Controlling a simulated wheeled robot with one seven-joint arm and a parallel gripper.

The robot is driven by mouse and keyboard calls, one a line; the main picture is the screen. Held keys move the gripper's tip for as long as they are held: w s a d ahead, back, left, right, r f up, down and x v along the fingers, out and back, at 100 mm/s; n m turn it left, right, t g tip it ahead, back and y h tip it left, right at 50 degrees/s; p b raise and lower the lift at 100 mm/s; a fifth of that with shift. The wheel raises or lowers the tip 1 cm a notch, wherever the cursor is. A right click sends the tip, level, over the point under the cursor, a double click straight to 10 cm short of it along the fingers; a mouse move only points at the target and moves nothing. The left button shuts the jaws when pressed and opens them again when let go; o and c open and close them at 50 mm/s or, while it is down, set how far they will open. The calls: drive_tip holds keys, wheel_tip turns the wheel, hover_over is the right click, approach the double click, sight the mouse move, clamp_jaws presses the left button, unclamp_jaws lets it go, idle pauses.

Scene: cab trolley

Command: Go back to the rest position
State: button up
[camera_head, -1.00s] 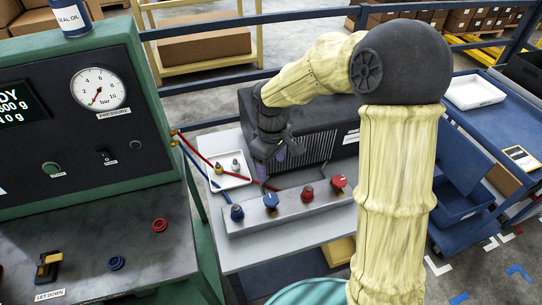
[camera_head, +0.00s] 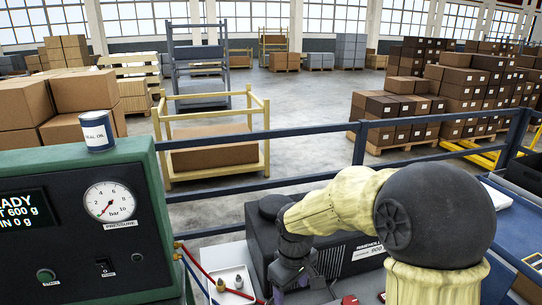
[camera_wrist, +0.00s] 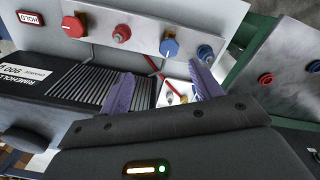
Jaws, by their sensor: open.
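My gripper (camera_wrist: 162,86) is open in the wrist view, its two purple fingers apart with nothing held between them. In the head view my gripper (camera_head: 291,288) hangs at the bottom edge, in front of the dark pump unit (camera_head: 262,236); its fingertips are hard to make out there. In the wrist view the pale manifold block (camera_wrist: 145,17) lies beyond the fingers. It carries a red knob (camera_wrist: 73,26), a red fitting (camera_wrist: 121,33), a blue knob (camera_wrist: 169,47) and a blue fitting (camera_wrist: 205,53).
The green-framed console (camera_head: 75,225) with a pressure gauge (camera_head: 110,201) stands at left, an oil can (camera_head: 97,131) on top. A blue rail (camera_head: 330,133) crosses behind the pump unit. A blue bench lies right. Small fittings (camera_head: 238,281) sit in a white tray.

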drive_tip(key=s+d+f+m+t, duration=0.1)
drive_tip(key=s+d+m+t, duration=0.1)
drive_tip(key=s+d+m, duration=0.6)
drive_tip(key=s+d, duration=0.2)
drive_tip(key=shift+s+d+f, duration=0.2)
drive_tip(key=shift+s, duration=0.2)
idle(0.5)
